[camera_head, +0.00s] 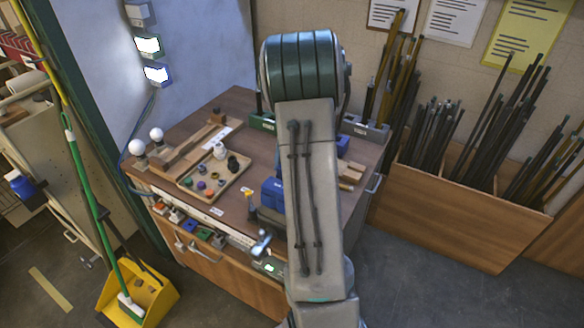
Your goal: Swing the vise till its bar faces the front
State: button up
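A blue block-shaped body (272,195), which looks like the vise, stands at the front edge of the wooden workbench, just left of my arm. My arm covers its right side. Below it, a pale metal piece (261,243) sticks out past the bench front; it may be the vise's screw end or bar, but it is too small to tell which way the bar points. More blue (342,146) shows right of my arm, and I cannot tell whether it belongs to the vise. My gripper is not in view, hidden behind my raised arm.
The workbench (232,110) holds a wooden tray (236,166) of small coloured parts. Two white bulbs (156,134) stand at its left. A wooden bin (465,215) of dark rods stands right. A yellow dustpan (158,296) and green broom are front left.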

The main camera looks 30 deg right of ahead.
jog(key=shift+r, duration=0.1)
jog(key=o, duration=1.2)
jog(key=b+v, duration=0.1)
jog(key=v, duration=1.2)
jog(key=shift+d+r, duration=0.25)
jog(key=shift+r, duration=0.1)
